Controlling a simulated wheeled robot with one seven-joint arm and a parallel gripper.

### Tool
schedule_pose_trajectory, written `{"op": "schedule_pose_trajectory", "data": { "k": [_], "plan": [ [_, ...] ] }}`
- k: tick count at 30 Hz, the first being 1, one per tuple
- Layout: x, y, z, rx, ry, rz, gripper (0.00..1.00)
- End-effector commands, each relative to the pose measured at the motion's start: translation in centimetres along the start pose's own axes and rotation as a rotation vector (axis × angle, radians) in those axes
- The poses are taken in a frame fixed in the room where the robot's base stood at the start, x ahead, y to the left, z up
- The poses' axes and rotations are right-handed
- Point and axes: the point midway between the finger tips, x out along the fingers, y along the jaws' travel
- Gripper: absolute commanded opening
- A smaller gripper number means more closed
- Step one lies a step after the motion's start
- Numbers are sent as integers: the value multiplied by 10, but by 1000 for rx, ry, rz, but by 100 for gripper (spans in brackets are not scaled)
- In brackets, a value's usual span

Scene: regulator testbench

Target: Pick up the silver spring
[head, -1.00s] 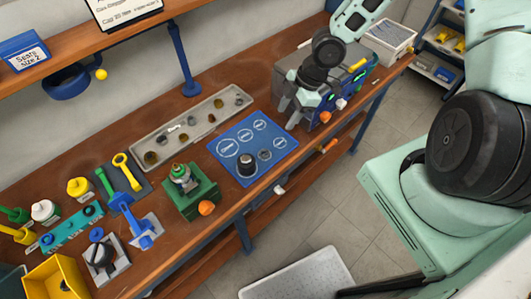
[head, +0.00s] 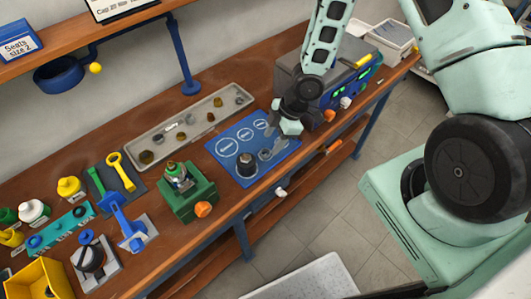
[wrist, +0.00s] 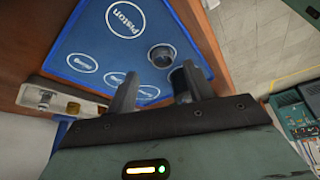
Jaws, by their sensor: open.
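A small silver piece (head: 171,127) lies in the grey parts tray (head: 135,161) in the head view. It may be the silver spring, but it is too small to be sure. My gripper (head: 289,128) is over the right end of the blue mat, well to the right of that piece. In the wrist view my gripper (wrist: 158,78) has its two dark fingers apart, above the mat. A corner of the tray (wrist: 95,108) shows at the left there, with a pale metal part and a brass part.
The blue mat (head: 222,135) has labelled circles, a dark cylinder (head: 247,165) and a grey ring (head: 265,155). A green fixture (head: 188,200) stands left of it. A grey box with a blue panel (head: 345,85) stands right. A shelf (head: 70,45) overhangs the back.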

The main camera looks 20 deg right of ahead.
Motion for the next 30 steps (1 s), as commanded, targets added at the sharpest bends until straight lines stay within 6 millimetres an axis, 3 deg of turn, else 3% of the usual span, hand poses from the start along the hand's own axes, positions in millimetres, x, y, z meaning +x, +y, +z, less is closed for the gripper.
{"op": "schedule_pose_trajectory", "data": {
  "k": [9, 18, 24, 30],
  "plan": [
    [34, -4, -3, -1, 0, -1, 52],
    [39, -4, -2, 0, 0, 1, 52],
    [39, -4, -2, 0, 0, 1, 4],
    [39, -4, -3, 0, 0, 1, 4]
  ]
}}
